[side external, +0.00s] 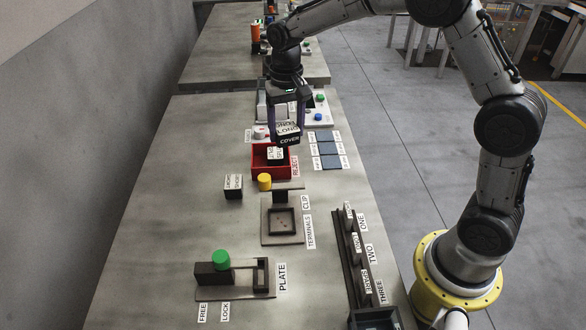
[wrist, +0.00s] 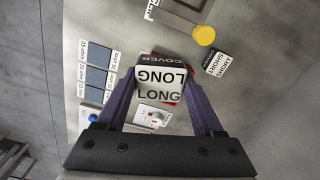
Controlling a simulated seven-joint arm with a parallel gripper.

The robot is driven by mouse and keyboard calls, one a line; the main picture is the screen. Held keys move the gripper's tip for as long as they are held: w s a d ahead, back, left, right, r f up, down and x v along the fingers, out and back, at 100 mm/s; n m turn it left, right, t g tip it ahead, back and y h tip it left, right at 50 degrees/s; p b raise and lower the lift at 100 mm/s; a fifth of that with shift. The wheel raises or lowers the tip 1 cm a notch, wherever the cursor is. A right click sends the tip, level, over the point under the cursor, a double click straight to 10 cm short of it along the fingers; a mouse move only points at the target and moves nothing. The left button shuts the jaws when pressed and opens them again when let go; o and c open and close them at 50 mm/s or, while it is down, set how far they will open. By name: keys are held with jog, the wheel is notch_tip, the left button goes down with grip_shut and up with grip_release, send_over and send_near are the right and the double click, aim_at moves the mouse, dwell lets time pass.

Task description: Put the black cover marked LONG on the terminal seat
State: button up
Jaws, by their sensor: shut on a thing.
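The black cover marked LONG (side external: 288,137) is held in my gripper (side external: 287,122), above the red reject bin (side external: 257,165). In the wrist view the cover (wrist: 161,60) shows its LONG and COVER labels between the two purple fingers of my gripper (wrist: 160,88), which is shut on it. The terminal seat (side external: 270,238), a square dark recess by the TERMINALS and CLIP labels, is nearer the side camera, with nothing seen in it except small terminals. A dark upright clip part (side external: 280,196) stands at its back edge.
Another black cover marked SHORT (side external: 233,188) stands left of the yellow knob (side external: 264,181). A labelled block (side external: 275,154) lies in the red bin. The PLATE fixture with a green knob (side external: 221,259) is at the front, and a numbered rack (side external: 357,260) is at right.

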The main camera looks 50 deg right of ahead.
jog(key=shift+w+r+n, duration=0.3)
jog(key=shift+r+n, duration=0.1)
jog(key=shift+n, duration=0.2)
jog(key=shift+r+n, duration=0.1)
jog(key=shift+n, duration=0.4)
jog(key=shift+s+f, duration=0.2)
jog(key=shift+f, duration=0.05)
jog(key=s+a+n, duration=0.2)
jog(key=s+a, duration=0.1)
jog(key=s, duration=0.8)
jog(key=s+a+n, duration=0.1)
jog(key=s+a, duration=0.2)
jog(key=s, duration=0.7)
send_near(282, 222)
jog(key=shift+s+d+f+n, duration=0.1)
jog(key=shift+s+n, duration=0.2)
jog(key=shift+s, duration=0.15)
jog(key=shift+w+f, duration=0.55)
jog(key=shift+f, duration=1.65)
